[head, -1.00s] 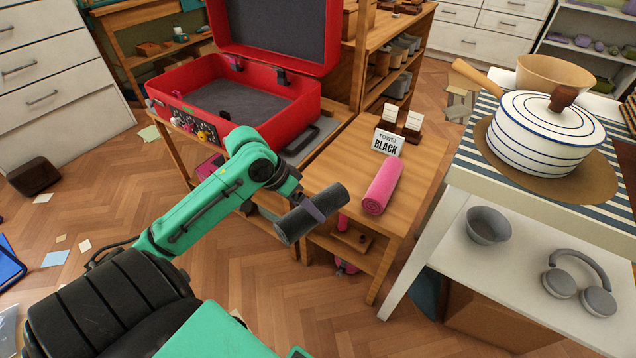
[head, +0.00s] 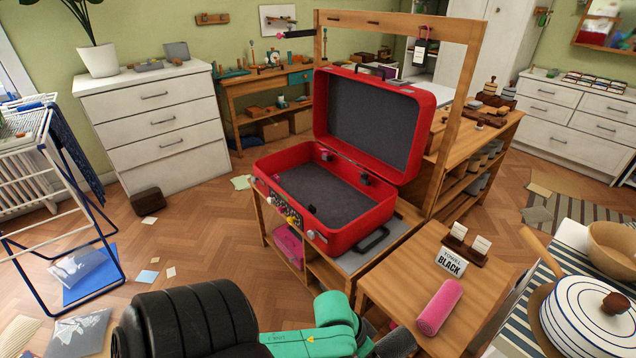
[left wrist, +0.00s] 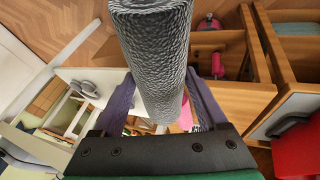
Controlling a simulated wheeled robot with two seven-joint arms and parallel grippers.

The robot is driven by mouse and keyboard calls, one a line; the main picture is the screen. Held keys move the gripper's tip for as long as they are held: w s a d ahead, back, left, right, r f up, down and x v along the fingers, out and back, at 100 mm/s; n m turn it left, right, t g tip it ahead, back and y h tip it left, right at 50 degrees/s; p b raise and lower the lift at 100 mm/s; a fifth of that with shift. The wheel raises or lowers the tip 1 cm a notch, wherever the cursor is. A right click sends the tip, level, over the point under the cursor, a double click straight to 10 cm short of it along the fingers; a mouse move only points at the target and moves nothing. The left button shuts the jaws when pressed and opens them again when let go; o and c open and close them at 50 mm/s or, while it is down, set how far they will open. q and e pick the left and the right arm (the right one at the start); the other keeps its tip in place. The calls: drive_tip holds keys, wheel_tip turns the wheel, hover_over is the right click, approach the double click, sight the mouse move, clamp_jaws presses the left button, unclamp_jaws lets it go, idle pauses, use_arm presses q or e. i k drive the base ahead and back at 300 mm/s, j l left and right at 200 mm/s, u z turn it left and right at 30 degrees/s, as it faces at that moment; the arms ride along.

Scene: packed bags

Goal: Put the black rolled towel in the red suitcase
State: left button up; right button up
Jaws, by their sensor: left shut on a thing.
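The black rolled towel (left wrist: 155,45) is dark grey-black and textured. It sits between the purple fingers of my left gripper (left wrist: 162,92), which is shut on it. In the head view my green left arm is at the bottom, and its gripper is mostly hidden or out of frame. The red suitcase (head: 352,236) stands open on a wooden stand in the head view, lid up and grey-lined inside, beyond my arm. Its inside looks mostly empty. A red edge (left wrist: 298,152) shows at the right of the left wrist view. My right gripper is not in view.
A pink rolled towel (head: 440,307) lies on the wooden table (head: 400,285) beside a sign reading "TOWEL BLACK" (head: 452,262). A tall wooden frame (head: 458,120) rises behind the suitcase. A striped pot (head: 590,318) stands at the right. A drying rack (head: 50,190) is at the left.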

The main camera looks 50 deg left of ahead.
sight(320, 196)
drive_tip(key=j, duration=0.55)
drive_tip(key=k+j+z, duration=0.1)
drive_tip(key=j, duration=0.4)
drive_tip(key=k+j, duration=0.1)
drive_tip(key=j, duration=0.45)
drive_tip(key=j+z, duration=0.1)
drive_tip(key=j, duration=0.45)
drive_tip(key=k+j, duration=0.15)
drive_tip(key=j, duration=0.35)
drive_tip(key=k+j+z, duration=0.1)
drive_tip(key=j, duration=0.45)
drive_tip(key=k+j, duration=0.15)
drive_tip(key=j, duration=0.35)
